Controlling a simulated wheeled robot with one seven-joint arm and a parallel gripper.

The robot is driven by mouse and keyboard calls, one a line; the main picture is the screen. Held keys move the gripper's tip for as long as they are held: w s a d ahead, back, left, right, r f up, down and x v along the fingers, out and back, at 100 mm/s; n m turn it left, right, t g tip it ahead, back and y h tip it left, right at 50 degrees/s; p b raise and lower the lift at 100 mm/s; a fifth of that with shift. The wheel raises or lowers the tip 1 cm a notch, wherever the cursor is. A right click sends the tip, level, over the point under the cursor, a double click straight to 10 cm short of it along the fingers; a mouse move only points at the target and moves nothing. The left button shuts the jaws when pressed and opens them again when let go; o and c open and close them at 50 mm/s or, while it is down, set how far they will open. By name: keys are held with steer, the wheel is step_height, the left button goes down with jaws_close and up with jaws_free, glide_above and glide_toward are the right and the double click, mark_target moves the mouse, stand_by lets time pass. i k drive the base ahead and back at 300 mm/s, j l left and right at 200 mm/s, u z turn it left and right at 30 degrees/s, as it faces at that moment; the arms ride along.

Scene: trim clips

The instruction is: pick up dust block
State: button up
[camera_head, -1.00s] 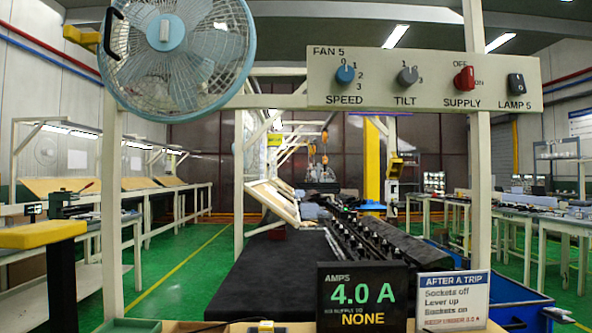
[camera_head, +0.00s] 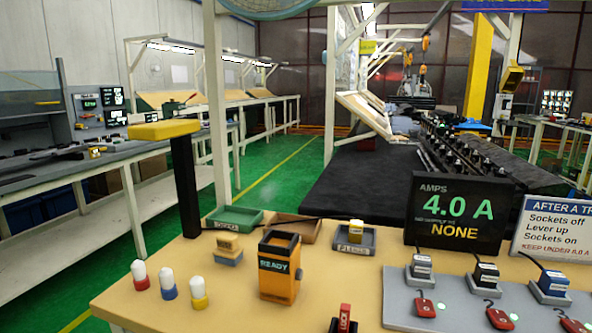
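A tan block on a grey-blue base (camera_head: 229,249) sits on the tan bench, left of the orange READY box (camera_head: 279,267). A small yellow and white block (camera_head: 356,231) sits in a dark labelled tray (camera_head: 343,247) at the bench's far side. Several dark plug-like blocks with pale labels (camera_head: 486,275) stand on the grey panel (camera_head: 400,309) at the right. Their labels are too small to read, so I cannot tell which piece is the dust block. My gripper is not in view.
Three white-topped pegs (camera_head: 168,281) stand at the front left. A green tray (camera_head: 234,219) and a yellow-topped dark post (camera_head: 164,130) are at the back left. The amps display (camera_head: 460,212) reads 4.0 A, NONE. Red levers (camera_head: 500,317) line the panel.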

mark_target(228, 252)
steer(key=i+j, duration=0.1)
steer(key=j, duration=0.35)
steer(key=j+u, duration=0.1)
steer(key=j, duration=0.3)
steer(key=i+j, duration=0.15)
steer(key=j, duration=0.3)
steer(key=i+j+u, duration=0.1)
steer(key=j, duration=0.3)
steer(key=i+j, duration=0.15)
steer(key=j, duration=0.3)
